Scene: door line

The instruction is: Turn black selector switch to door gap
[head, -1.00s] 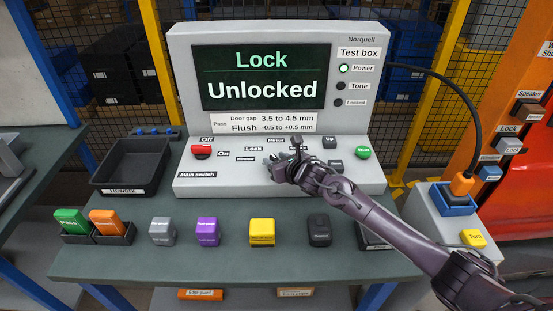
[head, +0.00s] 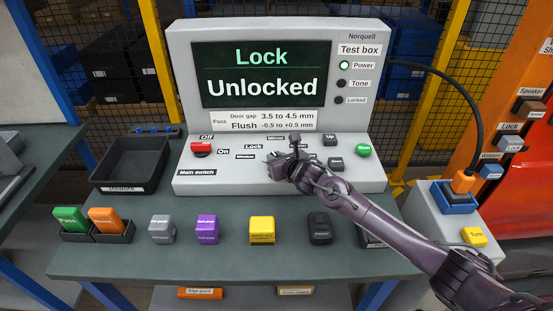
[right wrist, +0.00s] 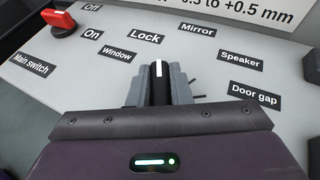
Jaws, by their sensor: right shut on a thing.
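The test box (head: 355,125) stands on the bench, and its screen (head: 262,78) reads "Lock" and "Unlocked". My right gripper (head: 277,162) is at the selector on the sloped panel. In the right wrist view the right gripper (right wrist: 158,98) is shut on the black selector switch (right wrist: 157,85). The white mark on the switch points up the panel, between the Lock label (right wrist: 146,36) and the Mirror label (right wrist: 197,30). The Door gap label (right wrist: 254,94) is at the lower right of the dial. The gripper covers most of the switch in the head view. My left gripper is not in view.
The red main switch (head: 201,149) is at the panel's left, and a green button (head: 363,151) at its right. An empty black tray (head: 130,162) stands left of the box. Several coloured blocks, one yellow (head: 262,229), line the bench front.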

